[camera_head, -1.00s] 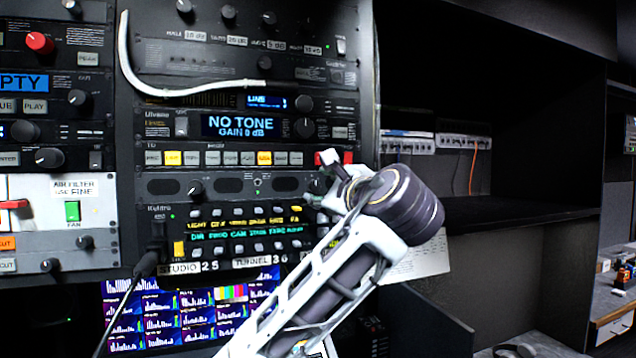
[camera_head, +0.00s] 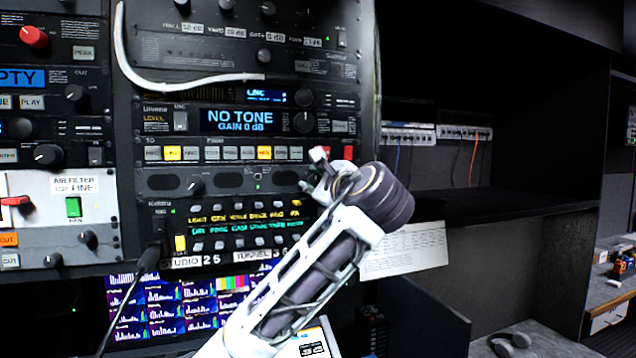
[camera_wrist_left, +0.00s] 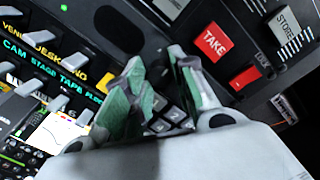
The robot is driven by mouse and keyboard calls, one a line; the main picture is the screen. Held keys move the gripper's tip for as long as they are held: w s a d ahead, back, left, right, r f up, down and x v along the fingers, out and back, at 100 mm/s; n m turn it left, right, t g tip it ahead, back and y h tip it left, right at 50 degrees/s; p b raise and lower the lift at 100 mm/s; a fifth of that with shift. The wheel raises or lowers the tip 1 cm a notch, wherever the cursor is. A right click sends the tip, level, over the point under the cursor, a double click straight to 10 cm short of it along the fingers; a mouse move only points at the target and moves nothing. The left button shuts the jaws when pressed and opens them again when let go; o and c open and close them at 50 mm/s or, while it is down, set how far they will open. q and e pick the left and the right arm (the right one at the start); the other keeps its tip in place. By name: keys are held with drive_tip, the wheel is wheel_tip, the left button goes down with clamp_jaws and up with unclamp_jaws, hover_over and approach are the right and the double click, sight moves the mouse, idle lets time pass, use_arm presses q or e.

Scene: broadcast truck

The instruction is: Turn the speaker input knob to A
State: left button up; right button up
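The rack (camera_head: 127,200) fills the left of the head view. A small dark knob with a white mark (camera_head: 195,184) sits among dark oval grilles, apparently the speaker panel (camera_head: 225,184). Its lettering is too small to read, so I cannot tell its setting or whether it is the speaker input knob. My left gripper (camera_head: 321,160) is in front of the rack's right edge, right of that knob and apart from it. In the left wrist view its green-padded fingers (camera_wrist_left: 156,62) are spread, with nothing held between them. The right gripper is not in view.
In the wrist view a red TAKE button (camera_wrist_left: 211,42) and a STORE button (camera_wrist_left: 284,23) lie beyond the fingers. A white cable (camera_head: 185,88) hangs across the upper rack. A paper sheet (camera_head: 405,251) is right of my arm.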

use_arm(q)
clamp_jaws()
drive_tip(key=shift+n+b, duration=0.3)
drive_tip(key=shift+n, duration=0.1)
drive_tip(key=n+b, duration=0.2)
drive_tip(key=n, duration=0.1)
drive_tip(key=shift+f+n, duration=0.15)
drive_tip(key=shift+n, duration=0.25)
drive_tip(key=n+b, duration=0.1)
drive_tip(key=n, duration=0.3)
drive_tip(key=shift+b, duration=0.4)
drive_tip(key=o, duration=0.6)
unclamp_jaws()
drive_tip(key=shift+c, duration=0.2)
